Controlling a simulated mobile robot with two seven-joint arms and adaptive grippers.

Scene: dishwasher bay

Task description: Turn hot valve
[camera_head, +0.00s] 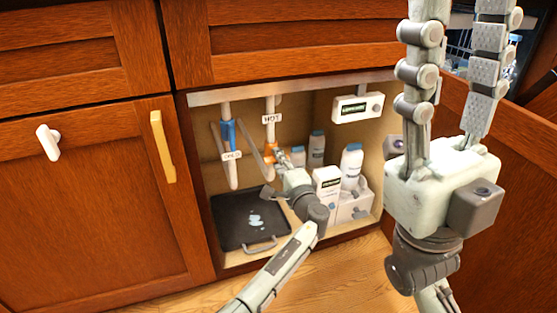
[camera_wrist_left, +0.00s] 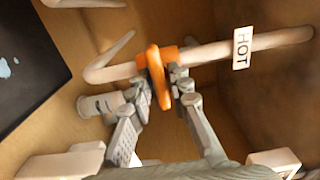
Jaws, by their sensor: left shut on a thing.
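The hot valve's orange handle (camera_head: 269,149) sits on a white pipe with a HOT tag (camera_head: 272,119) inside the open cabinet. My left gripper (camera_head: 279,158) reaches in from the front and partly hides the handle. In the left wrist view, the orange handle (camera_wrist_left: 159,78) stands between the fingertips of my left gripper (camera_wrist_left: 160,88), which is shut on it. The HOT tag (camera_wrist_left: 241,48) shows farther along the pipe. My right gripper (camera_head: 462,30) is raised large at the upper right, its two fingers apart with nothing between them.
The blue cold valve (camera_head: 228,133) and its COLD tag (camera_head: 231,155) are just left. A black tray (camera_head: 245,218) with a small puddle lies on the cabinet floor. A white box (camera_head: 327,184) and bottles (camera_head: 351,165) stand at right. A labelled device (camera_head: 358,107) hangs above.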

